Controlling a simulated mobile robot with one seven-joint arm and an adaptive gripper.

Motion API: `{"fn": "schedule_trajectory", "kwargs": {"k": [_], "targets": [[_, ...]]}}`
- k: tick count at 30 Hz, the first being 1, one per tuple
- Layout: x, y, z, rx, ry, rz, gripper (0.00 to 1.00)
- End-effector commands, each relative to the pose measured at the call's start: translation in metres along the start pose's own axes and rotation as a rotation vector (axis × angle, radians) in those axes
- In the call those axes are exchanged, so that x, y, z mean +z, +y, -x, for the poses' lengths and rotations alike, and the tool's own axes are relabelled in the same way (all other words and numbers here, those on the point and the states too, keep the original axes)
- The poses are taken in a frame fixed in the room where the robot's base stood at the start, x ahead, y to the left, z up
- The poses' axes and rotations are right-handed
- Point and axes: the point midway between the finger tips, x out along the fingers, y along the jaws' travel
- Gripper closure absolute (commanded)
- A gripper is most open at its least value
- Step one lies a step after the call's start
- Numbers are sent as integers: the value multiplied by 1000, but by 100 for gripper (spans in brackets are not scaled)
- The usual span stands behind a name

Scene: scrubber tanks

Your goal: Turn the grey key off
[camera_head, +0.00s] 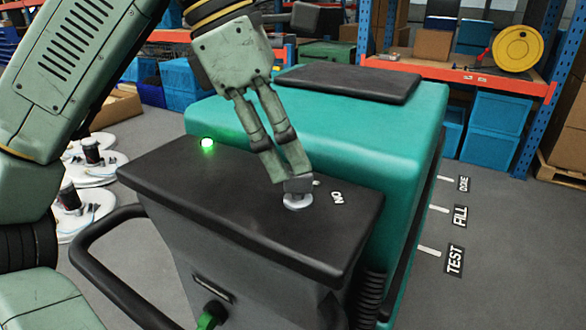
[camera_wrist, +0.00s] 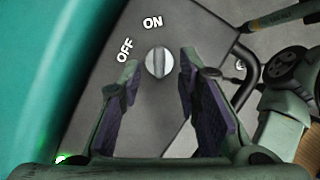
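The grey key (camera_head: 298,201) is a small upright grip on a round silver base on top of the dark console of the teal scrubber. In the wrist view the key (camera_wrist: 159,63) shows as a silver disc with a narrow bar pointing roughly at the white ON label (camera_wrist: 153,22). The OFF label (camera_wrist: 125,49) is to its left. My gripper (camera_head: 291,178) points down at the key from above. In the wrist view its two fingers are apart, one on each side of the key, with visible gaps. It is open and holds nothing. Part of the key is hidden in the head view.
A green lamp (camera_head: 208,144) glows on the console (camera_head: 250,215). A dark handle loop (camera_head: 95,265) juts out at the left. The teal body (camera_head: 340,135) with a black pad (camera_head: 348,83) lies behind. Shelves with blue bins (camera_head: 490,130) stand further back.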

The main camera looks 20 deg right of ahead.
Motion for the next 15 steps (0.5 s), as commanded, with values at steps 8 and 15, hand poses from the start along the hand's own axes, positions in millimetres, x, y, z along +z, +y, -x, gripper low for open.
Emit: {"fn": "schedule_trajectory", "kwargs": {"k": [8,15], "targets": [[0,0,-28,1,0,0,69],[0,0,-30,2,0,1,69]]}}
